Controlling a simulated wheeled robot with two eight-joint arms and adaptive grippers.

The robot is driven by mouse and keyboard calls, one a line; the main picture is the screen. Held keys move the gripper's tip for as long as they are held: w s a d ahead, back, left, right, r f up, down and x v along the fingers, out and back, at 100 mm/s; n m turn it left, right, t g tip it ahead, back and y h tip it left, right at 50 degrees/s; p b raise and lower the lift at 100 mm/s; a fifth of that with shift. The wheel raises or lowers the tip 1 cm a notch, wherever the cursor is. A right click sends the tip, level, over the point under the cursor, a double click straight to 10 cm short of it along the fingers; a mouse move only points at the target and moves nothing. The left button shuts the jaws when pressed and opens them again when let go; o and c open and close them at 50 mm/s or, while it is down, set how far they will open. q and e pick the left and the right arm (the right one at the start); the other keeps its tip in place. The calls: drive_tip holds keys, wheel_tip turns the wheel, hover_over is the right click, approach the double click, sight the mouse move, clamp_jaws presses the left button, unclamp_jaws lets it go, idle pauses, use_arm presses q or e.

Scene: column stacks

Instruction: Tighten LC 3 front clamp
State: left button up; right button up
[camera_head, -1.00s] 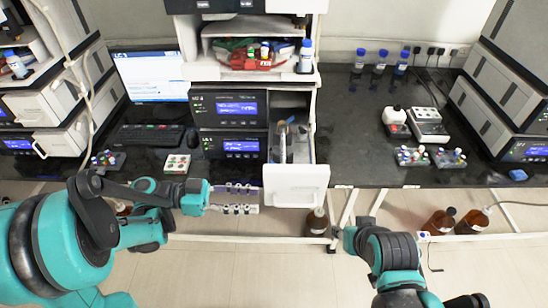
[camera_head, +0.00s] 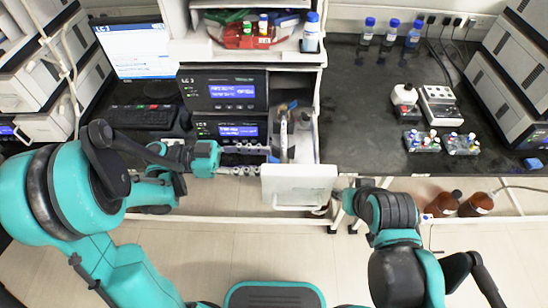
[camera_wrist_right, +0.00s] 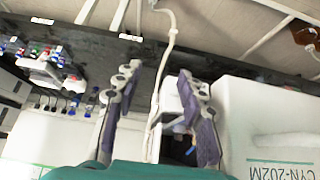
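The LC stack (camera_head: 222,90) stands left of centre in the head view, with lit blue screens; its small labels are hard to read. Beside it is an open column compartment with a white front panel (camera_head: 299,186). Inside stands a grey column holder (camera_head: 283,135) with a blue-tipped part at its top. I cannot make out the front clamp. My left gripper (camera_head: 264,161) is open and empty, its fingers in front of the lower module, tips just left of the holder. My right gripper (camera_wrist_right: 158,72) is open and empty in the right wrist view, in front of the compartment opening (camera_wrist_right: 176,125).
On the right bench are blue-capped bottles (camera_head: 389,35), a white device (camera_head: 440,105) and vial racks (camera_head: 421,141).

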sight(271, 160)
use_arm(q)
drive_tip(key=d, duration=0.4)
drive_tip(key=shift+b, duration=0.35)
clamp_jaws()
